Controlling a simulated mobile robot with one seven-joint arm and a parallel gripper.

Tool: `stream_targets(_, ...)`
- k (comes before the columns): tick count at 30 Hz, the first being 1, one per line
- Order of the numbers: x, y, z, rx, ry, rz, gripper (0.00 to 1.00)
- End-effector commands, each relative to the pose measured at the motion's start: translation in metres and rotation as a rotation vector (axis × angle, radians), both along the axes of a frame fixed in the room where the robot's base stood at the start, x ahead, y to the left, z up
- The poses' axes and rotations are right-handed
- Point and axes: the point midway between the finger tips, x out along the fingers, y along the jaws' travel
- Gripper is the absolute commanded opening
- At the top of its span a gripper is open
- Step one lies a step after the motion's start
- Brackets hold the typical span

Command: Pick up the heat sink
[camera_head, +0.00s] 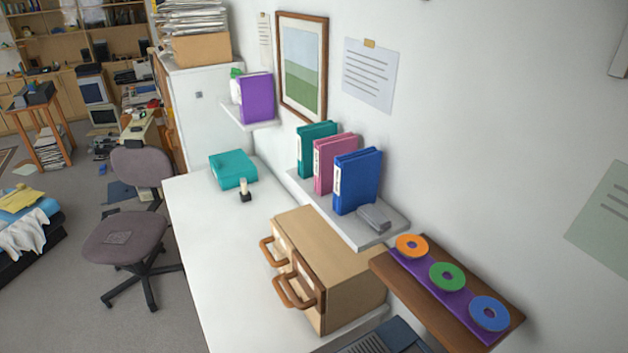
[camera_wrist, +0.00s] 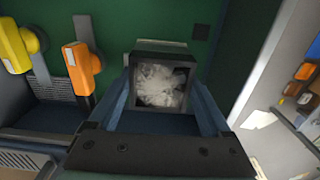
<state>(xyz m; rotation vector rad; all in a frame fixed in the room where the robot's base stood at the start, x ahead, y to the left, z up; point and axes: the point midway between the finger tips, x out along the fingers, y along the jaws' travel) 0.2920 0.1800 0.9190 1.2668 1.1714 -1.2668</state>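A small grey block (camera_head: 373,216), which looks like the heat sink, lies on the pale wall shelf (camera_head: 392,231), in front of the blue binder. It is small in the head view, so I cannot make out its fins. My gripper (camera_wrist: 160,82) shows only in the wrist view, with its two fingers apart. A dark square frame with a crumpled grey-white middle shows between the fingers; I cannot tell what it is or whether they touch it. My gripper is not seen at the shelf in the head view.
Teal, pink and blue (camera_head: 357,181) binders stand behind the grey block. A brown shelf (camera_head: 452,294) with three coloured rings is to its right. A wooden drawer box (camera_head: 335,262) stands below on the white table (camera_head: 205,215). Yellow and orange (camera_wrist: 80,66) things show left of my gripper.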

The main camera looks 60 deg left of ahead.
Motion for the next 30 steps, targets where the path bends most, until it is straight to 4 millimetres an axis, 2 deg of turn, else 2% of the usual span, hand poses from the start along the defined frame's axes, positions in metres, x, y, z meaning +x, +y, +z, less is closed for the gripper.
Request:
stream_targets(1,0.0,0.0,0.0,0.0,0.0,0.0,0.48)
stream_targets(7,0.0,0.0,0.0,0.0,0.0,0.0,0.12)
stream_targets(17,0.001,0.001,0.007,0.002,-0.002,0.0,0.12)
stream_targets(20,0.001,0.001,0.02,0.003,-0.004,0.0,0.12)
stream_targets(30,0.001,0.001,0.08,0.003,-0.005,0.0,0.12)
